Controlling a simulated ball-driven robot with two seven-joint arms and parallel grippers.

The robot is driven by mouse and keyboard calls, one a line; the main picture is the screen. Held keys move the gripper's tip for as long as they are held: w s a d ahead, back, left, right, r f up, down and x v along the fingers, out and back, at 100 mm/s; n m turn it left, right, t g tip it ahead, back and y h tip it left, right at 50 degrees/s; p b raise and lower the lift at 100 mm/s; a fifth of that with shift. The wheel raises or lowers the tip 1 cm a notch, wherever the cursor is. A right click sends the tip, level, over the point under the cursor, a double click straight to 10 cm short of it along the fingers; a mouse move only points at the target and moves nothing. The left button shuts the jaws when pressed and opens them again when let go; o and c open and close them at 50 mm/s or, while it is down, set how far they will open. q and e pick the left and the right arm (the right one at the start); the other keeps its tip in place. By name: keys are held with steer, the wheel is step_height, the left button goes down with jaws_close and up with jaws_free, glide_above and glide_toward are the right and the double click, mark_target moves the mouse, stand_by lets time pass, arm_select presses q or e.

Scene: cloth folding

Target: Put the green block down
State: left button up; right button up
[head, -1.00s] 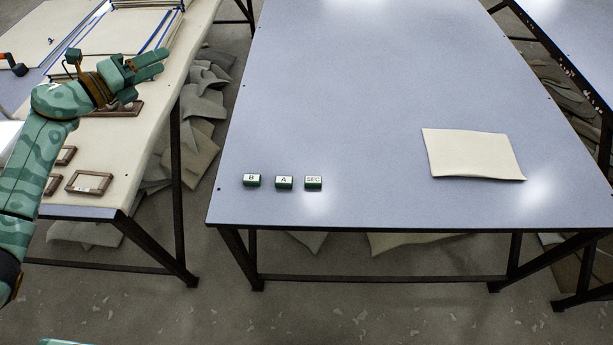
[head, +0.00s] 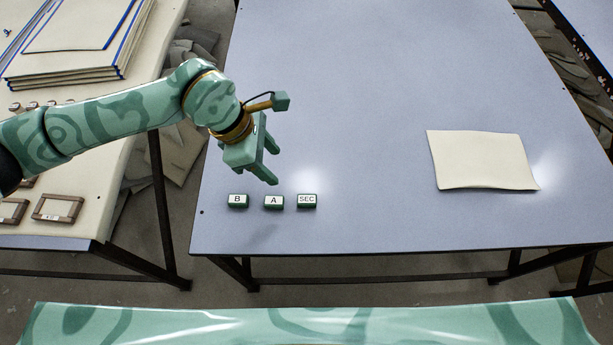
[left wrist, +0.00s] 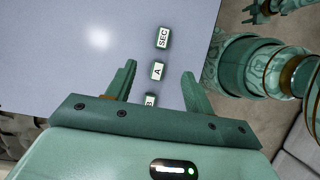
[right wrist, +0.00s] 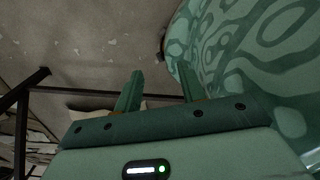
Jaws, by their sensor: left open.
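Three green blocks with white lettered tops stand in a row near the front left edge of the blue-grey table: block B (head: 237,201), block A (head: 273,202) and block SEC (head: 306,201). My left gripper (head: 272,168) is open and empty, above and just behind the row. In the left wrist view, block A (left wrist: 158,71) and block B (left wrist: 150,101) show between the open fingers, and block SEC (left wrist: 162,38) lies beyond them. B is partly hidden by the gripper body. My right gripper (right wrist: 161,88) shows only in its own wrist view, open with nothing between its fingers.
A cream cloth (head: 482,160) lies flat on the right of the blue-grey table (head: 390,80). The table between the blocks and cloth is clear. A side table at left holds stacked boards (head: 75,50) and small brown frames (head: 60,208).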

arm_select(q)
steer(key=b, duration=0.3)
glide_toward(307, 199)
steer(key=shift+x, duration=1.25)
steer(key=shift+w+f, duration=0.15)
steer(key=shift+f, duration=0.4)
steer(key=b+x, duration=0.2)
steer(key=x, duration=0.3)
steer(key=shift+d, duration=0.25)
arm_select(e)
steer(key=s+f, duration=0.3)
steer(key=f, duration=0.1)
steer(key=shift+s+d+f+g, duration=0.2)
steer(key=shift+s+f+g, duration=0.15)
steer(key=shift+s+g, duration=0.05)
arm_select(q)
steer(key=c, duration=1.1)
arm_select(e)
steer(key=shift+s, duration=0.1)
arm_select(q)
steer(key=shift+r, duration=0.1)
steer(key=shift+c, duration=0.2)
